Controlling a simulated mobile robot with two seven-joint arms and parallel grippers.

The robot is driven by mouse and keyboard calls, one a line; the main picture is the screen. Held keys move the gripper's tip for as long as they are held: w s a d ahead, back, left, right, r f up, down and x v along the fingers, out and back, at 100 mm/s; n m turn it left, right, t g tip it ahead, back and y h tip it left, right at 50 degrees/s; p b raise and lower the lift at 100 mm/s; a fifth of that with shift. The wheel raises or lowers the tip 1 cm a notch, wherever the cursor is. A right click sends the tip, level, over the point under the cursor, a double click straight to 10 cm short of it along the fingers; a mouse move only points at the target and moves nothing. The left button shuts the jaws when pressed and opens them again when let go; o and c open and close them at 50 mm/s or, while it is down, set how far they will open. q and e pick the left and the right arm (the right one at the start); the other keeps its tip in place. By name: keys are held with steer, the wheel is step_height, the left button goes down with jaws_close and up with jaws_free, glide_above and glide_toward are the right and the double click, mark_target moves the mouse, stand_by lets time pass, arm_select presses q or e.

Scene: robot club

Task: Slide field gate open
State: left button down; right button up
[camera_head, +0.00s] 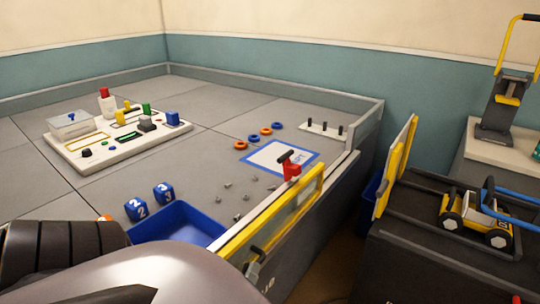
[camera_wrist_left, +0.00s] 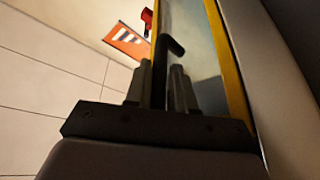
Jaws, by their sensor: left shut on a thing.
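The field gate (camera_head: 297,212) is a clear panel in a yellow frame, along the near right edge of the grey field. It also shows in the wrist view (camera_wrist_left: 238,62). A black gate handle (camera_wrist_left: 173,45) sits on its face. My left gripper (camera_wrist_left: 161,82) is shut on this handle, with a finger on either side; in the head view its tip (camera_head: 252,270) is small beside the gate's near end, largely behind my arm. A red latch with a black lever (camera_head: 290,168) stands at the top of the gate edge. My right gripper is not in view.
A blue tray (camera_head: 178,222) and two blue number cubes (camera_head: 149,202) lie left of the gate. Small grey pieces, a blue-bordered mat (camera_head: 280,157) and several rings lie on the field. A white task board (camera_head: 117,143) is farther left. A dark cart (camera_head: 425,262) stands right of the gate.

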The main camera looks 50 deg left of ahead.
arm_select(q)
steer(key=s+d+p, duration=0.1)
steer(key=s+d, duration=0.1)
steer(key=s, duration=0.6)
steer(key=shift+s+d+r, duration=0.25)
steer(key=shift+s, duration=0.1)
steer(key=c, duration=1.1)
jaws_free()
steer(key=shift+s, duration=0.2)
steer(key=shift+d, duration=0.1)
